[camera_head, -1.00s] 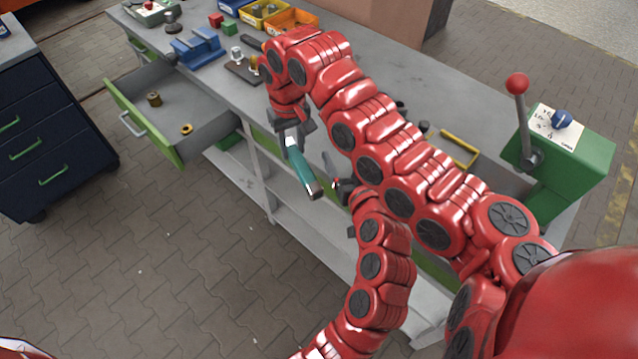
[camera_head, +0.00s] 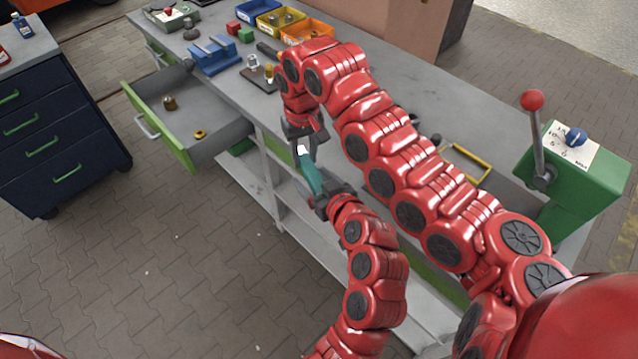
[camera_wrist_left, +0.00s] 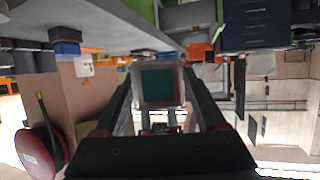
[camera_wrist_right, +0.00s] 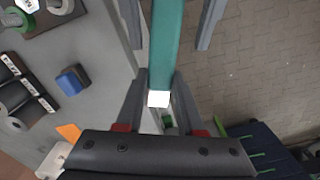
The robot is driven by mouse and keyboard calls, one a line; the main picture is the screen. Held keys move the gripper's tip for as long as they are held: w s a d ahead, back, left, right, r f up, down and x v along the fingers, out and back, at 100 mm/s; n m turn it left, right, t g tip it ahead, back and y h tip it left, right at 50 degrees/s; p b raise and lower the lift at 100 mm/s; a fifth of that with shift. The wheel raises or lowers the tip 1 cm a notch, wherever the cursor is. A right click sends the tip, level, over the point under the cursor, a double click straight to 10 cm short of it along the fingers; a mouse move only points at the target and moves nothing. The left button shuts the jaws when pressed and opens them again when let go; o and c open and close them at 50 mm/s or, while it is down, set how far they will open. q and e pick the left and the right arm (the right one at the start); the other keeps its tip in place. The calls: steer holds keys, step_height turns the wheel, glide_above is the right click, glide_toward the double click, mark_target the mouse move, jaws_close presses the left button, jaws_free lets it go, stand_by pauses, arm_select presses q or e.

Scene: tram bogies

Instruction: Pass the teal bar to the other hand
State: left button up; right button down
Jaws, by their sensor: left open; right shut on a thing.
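The teal bar (camera_head: 311,174) hangs tilted in the air in front of the workbench. My right gripper (camera_head: 302,141) is shut on its upper end, by the white tip (camera_wrist_right: 158,99). My left gripper (camera_head: 321,190) is open at the lower end, which it partly hides in the head view. In the right wrist view the left fingers stand on either side of the bar (camera_wrist_right: 166,40), apart from it. In the left wrist view the bar's square end (camera_wrist_left: 158,86) shows end-on between the open fingers.
The grey workbench (camera_head: 400,92) lies behind my arms. Its open drawer (camera_head: 205,141) juts out at left. A green box with a red-knobbed lever (camera_head: 575,178) stands at right. A dark blue cabinet (camera_head: 50,130) is at far left. The paved floor in front is clear.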

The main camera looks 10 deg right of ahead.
arm_select(q)
steer(key=shift+a, duration=0.1)
jaws_close()
arm_select(e)
steer(key=shift+d, duration=0.1)
steer(key=shift+c, duration=2.2)
jaws_free()
step_height(320, 180, up, 7)
steer(key=shift+f, duration=0.1)
steer(key=shift+r, duration=0.35)
